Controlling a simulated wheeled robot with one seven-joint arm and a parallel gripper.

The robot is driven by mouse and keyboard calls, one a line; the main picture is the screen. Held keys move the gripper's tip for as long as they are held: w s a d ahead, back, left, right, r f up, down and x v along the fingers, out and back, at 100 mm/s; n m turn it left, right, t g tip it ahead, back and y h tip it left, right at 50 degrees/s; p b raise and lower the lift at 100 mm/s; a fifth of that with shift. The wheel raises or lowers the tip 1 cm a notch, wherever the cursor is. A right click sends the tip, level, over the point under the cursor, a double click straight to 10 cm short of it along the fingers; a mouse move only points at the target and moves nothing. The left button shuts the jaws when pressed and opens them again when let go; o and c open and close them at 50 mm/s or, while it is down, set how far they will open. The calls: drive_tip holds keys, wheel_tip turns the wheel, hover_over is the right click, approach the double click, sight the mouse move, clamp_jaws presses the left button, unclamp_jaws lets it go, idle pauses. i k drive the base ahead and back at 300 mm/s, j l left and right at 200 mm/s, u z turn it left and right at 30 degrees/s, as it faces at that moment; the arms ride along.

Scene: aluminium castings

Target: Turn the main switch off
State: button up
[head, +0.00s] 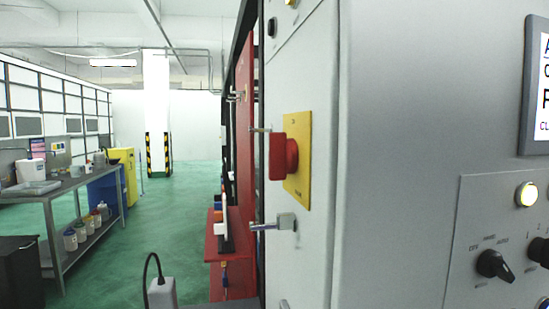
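The main switch is a red rotary handle (284,157) on a yellow plate (299,160), mounted on the side face of the grey cabinet (385,150). I see it at a steep angle, near the middle of the head view. The red grip stands out to the left of the plate. The small lettering on the plate is too small to read, so I cannot tell the switch position for sure. My gripper is not visible in this view.
A metal latch (285,221) sticks out below the switch. The cabinet's front face at the right carries a lit lamp (526,194) and a black selector knob (495,265). A red rack (243,140) stands behind.

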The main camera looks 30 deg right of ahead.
sight(283, 151)
drive_tip(key=i+j+u, duration=0.25)
drive_tip(key=i+j, duration=0.15)
drive_tip(key=i+j+u, duration=0.3)
drive_tip(key=i, duration=0.1)
